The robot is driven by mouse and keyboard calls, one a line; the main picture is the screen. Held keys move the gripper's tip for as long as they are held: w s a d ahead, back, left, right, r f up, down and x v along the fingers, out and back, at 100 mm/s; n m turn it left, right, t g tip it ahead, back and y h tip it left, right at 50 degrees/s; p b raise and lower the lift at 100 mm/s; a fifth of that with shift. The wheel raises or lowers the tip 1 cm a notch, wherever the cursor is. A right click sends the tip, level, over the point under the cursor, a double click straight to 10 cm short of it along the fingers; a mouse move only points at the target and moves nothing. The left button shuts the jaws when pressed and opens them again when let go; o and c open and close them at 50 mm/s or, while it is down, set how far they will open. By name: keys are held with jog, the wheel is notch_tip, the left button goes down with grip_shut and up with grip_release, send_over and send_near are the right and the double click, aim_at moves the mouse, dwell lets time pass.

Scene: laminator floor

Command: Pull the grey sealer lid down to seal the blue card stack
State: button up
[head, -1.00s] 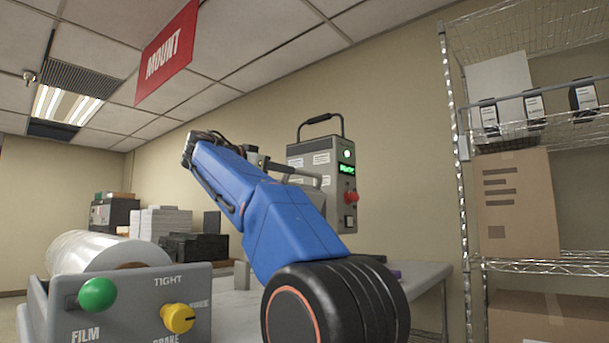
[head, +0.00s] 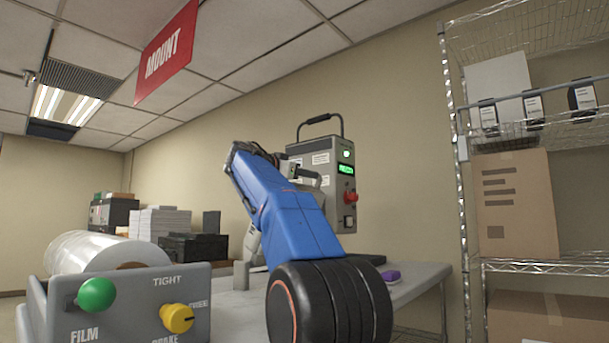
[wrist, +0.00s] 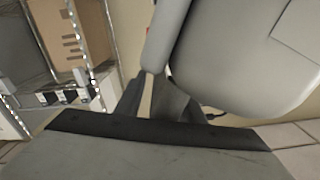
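A grey machine (head: 343,215) with a green-lit display, red knob and black top handle stands against the wall in the head view. I cannot tell which part of it is the sealer lid; its left side is behind my blue arm. A grey, rounded part sits beside the machine's front near the arm's upper end. The wrist view shows a broad grey surface with a black edge strip (wrist: 150,132) close below, which I cannot identify for sure. The blue card stack is not visible. My gripper's fingers are hidden in the head view and not clear in the wrist view.
A film roll (head: 95,252) sits behind a grey panel with a green knob (head: 97,294) and yellow knob (head: 177,318) at front left. A small purple object (head: 390,276) lies on the table (head: 425,277). A wire shelf (head: 540,264) with cartons stands at right.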

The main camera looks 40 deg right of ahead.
grip_shut()
jog(key=shift+s+f, duration=0.15)
jog(key=shift+s, duration=0.35)
jog(key=s+f+m, duration=0.5)
jog(key=s+f, duration=0.3)
jog(key=f, duration=0.4)
jog(key=s+d+f+m, duration=0.1)
jog(key=s+f+m, duration=0.5)
jog(key=s+f, duration=0.3)
jog(key=shift+d+f+m, duration=0.2)
jog(key=shift+f+m, duration=0.1)
jog(key=shift+f, duration=1.95)
jog(key=shift+s, duration=0.1)
